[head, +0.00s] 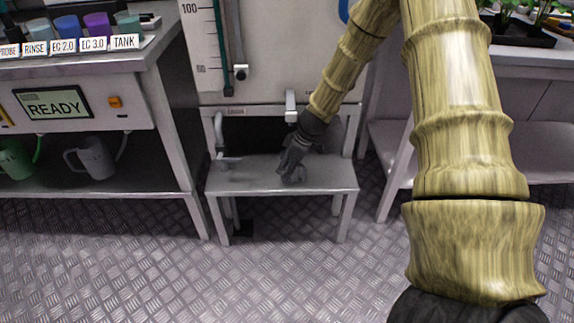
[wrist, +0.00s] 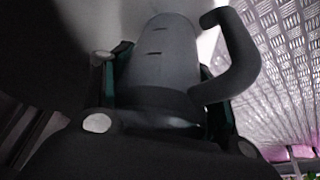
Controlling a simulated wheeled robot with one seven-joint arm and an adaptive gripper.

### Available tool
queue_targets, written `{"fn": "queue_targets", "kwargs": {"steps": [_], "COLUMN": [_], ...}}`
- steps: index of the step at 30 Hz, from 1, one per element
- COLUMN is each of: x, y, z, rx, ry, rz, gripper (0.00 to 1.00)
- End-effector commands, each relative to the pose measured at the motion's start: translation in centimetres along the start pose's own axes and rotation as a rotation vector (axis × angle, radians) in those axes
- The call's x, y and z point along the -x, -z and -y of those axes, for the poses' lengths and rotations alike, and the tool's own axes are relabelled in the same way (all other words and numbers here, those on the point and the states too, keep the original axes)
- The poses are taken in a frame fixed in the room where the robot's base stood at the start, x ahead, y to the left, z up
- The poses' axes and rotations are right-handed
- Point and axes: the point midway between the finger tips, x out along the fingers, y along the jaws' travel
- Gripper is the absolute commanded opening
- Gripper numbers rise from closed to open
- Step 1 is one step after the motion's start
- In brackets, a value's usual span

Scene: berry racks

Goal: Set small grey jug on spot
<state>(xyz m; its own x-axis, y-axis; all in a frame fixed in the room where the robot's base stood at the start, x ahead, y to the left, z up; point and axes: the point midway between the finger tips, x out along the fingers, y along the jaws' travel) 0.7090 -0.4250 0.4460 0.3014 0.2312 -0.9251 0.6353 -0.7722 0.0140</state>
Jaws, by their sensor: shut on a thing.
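My gripper (head: 293,163) reaches down over the low grey bench (head: 238,178) in the middle of the head view. In the wrist view it is shut on the small grey jug (wrist: 160,58), with a finger on either side of the body. The jug's dark curved handle (wrist: 240,55) sticks out to the right. In the head view the jug is mostly hidden by my gripper, so I cannot tell whether it touches the bench top. I cannot make out a marked spot on the bench.
A metal tap (head: 222,135) stands over the bench's left side, and a white valve (head: 291,105) hangs behind my wrist. Another grey jug (head: 97,158) and a green jug (head: 14,160) stand on the left lower shelf.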

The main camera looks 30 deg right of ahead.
Motion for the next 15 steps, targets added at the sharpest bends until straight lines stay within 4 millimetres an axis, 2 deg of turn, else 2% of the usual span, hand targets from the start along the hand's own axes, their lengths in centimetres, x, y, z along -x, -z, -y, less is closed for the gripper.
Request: {"fn": "queue_targets", "kwargs": {"steps": [5,6,10,15], "x": [-0.17,-0.16,-0.16,-0.16], "y": [-0.06,-0.05,-0.05,-0.05], "z": [-0.01,-0.01,0.0,0.0], "rx": [0.0,0.0,0.0,0.0], "ry": [0.0,0.0,0.0,0.0], "rz": [0.0,0.0,0.0,0.0], "gripper": [0.35,0.62,0.86,0.88]}}
